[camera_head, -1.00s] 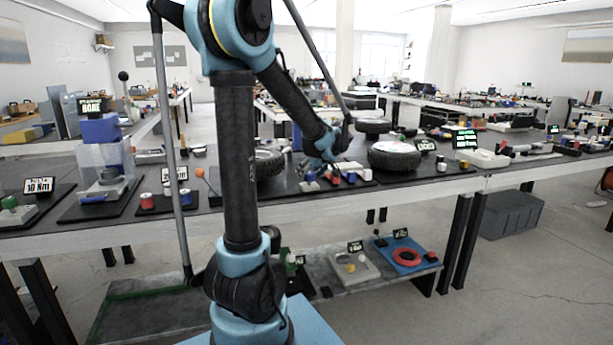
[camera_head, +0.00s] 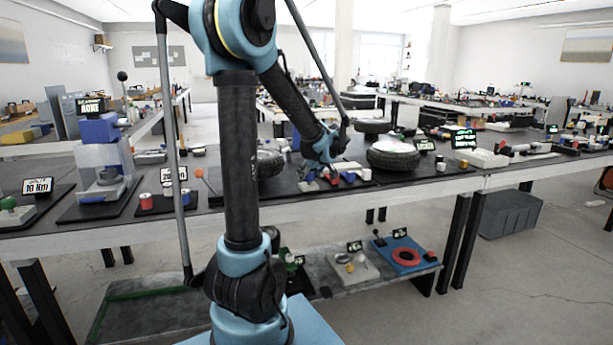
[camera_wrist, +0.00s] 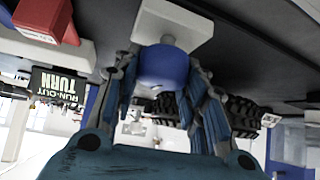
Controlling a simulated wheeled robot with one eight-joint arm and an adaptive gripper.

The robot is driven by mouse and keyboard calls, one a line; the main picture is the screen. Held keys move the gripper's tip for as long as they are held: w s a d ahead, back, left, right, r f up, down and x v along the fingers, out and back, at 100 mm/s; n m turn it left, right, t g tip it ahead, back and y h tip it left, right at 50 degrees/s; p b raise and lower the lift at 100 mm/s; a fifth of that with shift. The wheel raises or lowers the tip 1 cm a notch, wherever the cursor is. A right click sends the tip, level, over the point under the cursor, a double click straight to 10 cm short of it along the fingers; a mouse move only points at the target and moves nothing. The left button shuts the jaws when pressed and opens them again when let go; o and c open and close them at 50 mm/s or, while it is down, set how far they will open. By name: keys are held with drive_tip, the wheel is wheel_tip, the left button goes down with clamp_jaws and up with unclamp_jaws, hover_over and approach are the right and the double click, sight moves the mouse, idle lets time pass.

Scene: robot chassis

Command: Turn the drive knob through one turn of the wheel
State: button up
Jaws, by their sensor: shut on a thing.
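The drive knob (camera_wrist: 163,66) is a round blue knob on a short grey stem, set on a pale block (camera_wrist: 172,25) in the wrist view. My gripper (camera_wrist: 162,82) has one finger on each side of the knob and is shut on it. In the head view, my gripper (camera_head: 320,177) is low over the bench, among small coloured parts. A black tyre with a pale hub, the wheel (camera_head: 394,157), lies to its right. Another tyre (camera_head: 268,163) is partly hidden behind my arm. Part of a treaded tyre (camera_wrist: 240,112) also shows in the wrist view.
A display reading "RUN-OUT TURN" (camera_wrist: 57,87) and a red block (camera_wrist: 45,18) are at the left of the wrist view. Other fixtures crowd the bench, including a blue press (camera_head: 101,130) at left. A lower shelf (camera_head: 325,285) holds more parts.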

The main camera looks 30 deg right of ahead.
drive_tip(key=shift+a, duration=0.15)
drive_tip(key=shift+m+h, duration=1)
drive_tip(key=shift+m, duration=0.2)
drive_tip(key=m+g+h, duration=0.2)
drive_tip(key=m+h, duration=0.1)
drive_tip(key=m, duration=0.1)
drive_tip(key=shift+m, duration=0.4)
drive_tip(key=m+g+h, duration=0.1)
drive_tip(key=m+g, duration=0.1)
drive_tip(key=m, duration=0.1)
drive_tip(key=m+g+h, duration=0.2)
drive_tip(key=m, duration=0.1)
drive_tip(key=shift+m, duration=0.4)
drive_tip(key=m+g, duration=0.4)
drive_tip(key=m, duration=0.1)
drive_tip(key=shift+d+g, duration=0.25)
drive_tip(key=shift+g, duration=0.05)
drive_tip(key=shift+s+m+g+y, duration=0.1)
drive_tip(key=shift+m+g+y, duration=0.2)
drive_tip(key=shift+m+g, duration=1.5)
drive_tip(key=shift+m, duration=0.6)
